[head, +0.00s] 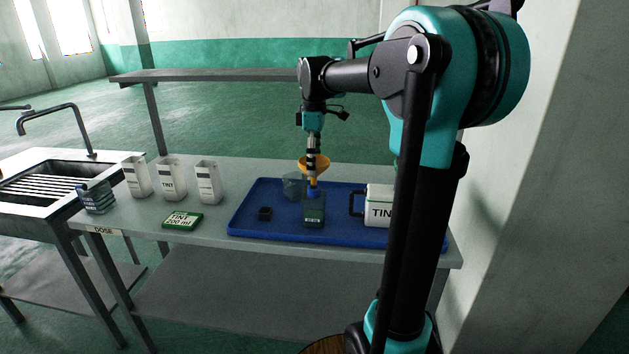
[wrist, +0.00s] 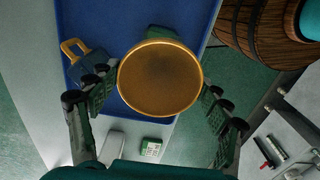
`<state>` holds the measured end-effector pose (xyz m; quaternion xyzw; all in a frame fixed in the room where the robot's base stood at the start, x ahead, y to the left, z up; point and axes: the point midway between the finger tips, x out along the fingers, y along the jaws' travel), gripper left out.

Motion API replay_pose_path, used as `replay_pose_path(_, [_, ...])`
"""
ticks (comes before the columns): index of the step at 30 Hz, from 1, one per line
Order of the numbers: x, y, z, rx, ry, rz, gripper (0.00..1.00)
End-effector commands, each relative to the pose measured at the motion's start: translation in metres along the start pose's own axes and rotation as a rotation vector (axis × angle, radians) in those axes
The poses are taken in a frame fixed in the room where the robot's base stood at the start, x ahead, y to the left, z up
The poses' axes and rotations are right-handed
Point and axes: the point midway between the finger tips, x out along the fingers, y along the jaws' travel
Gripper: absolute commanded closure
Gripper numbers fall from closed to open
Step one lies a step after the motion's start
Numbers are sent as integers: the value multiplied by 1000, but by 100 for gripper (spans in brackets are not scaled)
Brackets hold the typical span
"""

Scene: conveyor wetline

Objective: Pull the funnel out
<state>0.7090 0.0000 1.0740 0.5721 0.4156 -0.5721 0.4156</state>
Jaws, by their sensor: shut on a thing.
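The orange funnel (head: 324,164) is held upright above a dark green bottle (head: 314,213) on the blue tray (head: 248,228). Its wide round mouth (wrist: 160,78) fills the middle of the wrist view. My gripper (head: 312,172) points down and is shut on the funnel, with one finger on each side of it in the wrist view. The funnel's lower end is at the bottle's top. I cannot tell whether its stem is inside the neck.
A white tin (head: 379,206) with a dark handle stands on the tray's right. White cartons (head: 173,180) and a green card (head: 183,220) stand on the bench, by the sink (head: 45,175).

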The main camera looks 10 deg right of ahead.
Motion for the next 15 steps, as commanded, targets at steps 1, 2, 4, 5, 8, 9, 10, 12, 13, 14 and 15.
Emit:
replay_pose_path(1, [-2, 0, 0, 0, 0, 0, 68])
replay_pose_path(2, [-3, 0, 0, 0, 0, 0, 68])
replay_pose_path(4, [-7, 0, 0, 0, 0, 0, 68])
replay_pose_path(5, [-10, 0, 0, 0, 0, 0, 68])
replay_pose_path(8, [-17, 0, 0, 0, 0, 0, 68])
replay_pose_path(9, [-20, 0, 0, 0, 0, 0, 68])
replay_pose_path(10, [-22, 0, 0, 0, 0, 0, 68])
replay_pose_path(12, [-27, 0, 0, 0, 0, 0, 68])
replay_pose_path(13, [-29, 0, 0, 0, 0, 0, 68])
replay_pose_path(14, [-31, 0, 0, 0, 0, 0, 68])
replay_pose_path(15, [-34, 0, 0, 0, 0, 0, 68])
